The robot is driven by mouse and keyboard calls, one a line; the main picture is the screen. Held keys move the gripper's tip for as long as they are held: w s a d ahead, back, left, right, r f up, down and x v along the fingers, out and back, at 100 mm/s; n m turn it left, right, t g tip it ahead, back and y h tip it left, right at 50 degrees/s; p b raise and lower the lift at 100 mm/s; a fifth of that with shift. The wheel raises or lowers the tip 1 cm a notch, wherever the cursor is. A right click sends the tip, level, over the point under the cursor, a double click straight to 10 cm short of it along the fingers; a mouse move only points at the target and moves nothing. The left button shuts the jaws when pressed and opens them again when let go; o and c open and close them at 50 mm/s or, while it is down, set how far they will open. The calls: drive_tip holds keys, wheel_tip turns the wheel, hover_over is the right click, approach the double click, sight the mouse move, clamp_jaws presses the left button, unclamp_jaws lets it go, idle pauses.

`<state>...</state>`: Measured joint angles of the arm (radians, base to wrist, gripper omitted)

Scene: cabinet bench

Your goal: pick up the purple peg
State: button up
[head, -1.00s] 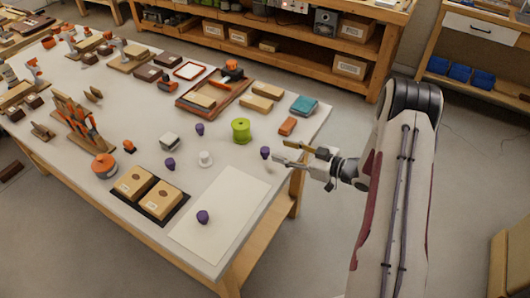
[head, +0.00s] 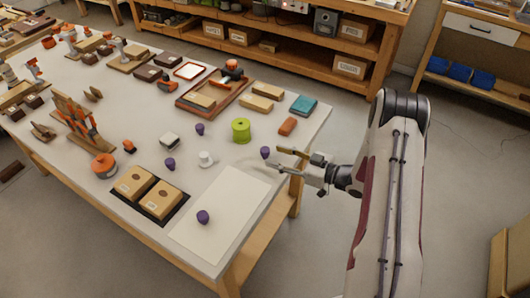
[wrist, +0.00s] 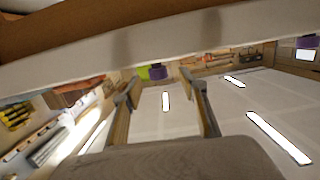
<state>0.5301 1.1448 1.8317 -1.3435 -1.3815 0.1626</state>
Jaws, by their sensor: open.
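Several purple pegs stand on the bench. One purple peg (head: 265,153) is at the bench's right edge, close to the tips of my gripper (head: 274,159). Others are a peg near the middle (head: 200,129), a peg beside the boxes (head: 170,163) and a peg on the white sheet (head: 203,217). My gripper is open and empty, reaching in low from the right. In the wrist view, which looks upside down, a purple peg (wrist: 158,72) shows beyond and between the open fingers (wrist: 157,88). I cannot tell the exact gap to it.
A white peg-like piece (head: 205,159) and a green spool (head: 241,130) stand left of the gripper. The white sheet (head: 222,215) covers the front corner. Two cardboard-coloured boxes (head: 159,201) sit on a black tray.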

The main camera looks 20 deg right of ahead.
sight(265, 153)
drive_tip(key=shift+w+a, duration=0.15)
drive_tip(key=shift+f, duration=0.1)
drive_tip(key=shift+x, duration=2.65)
drive_tip(key=shift+f, duration=0.15)
drive_tip(key=c, duration=1)
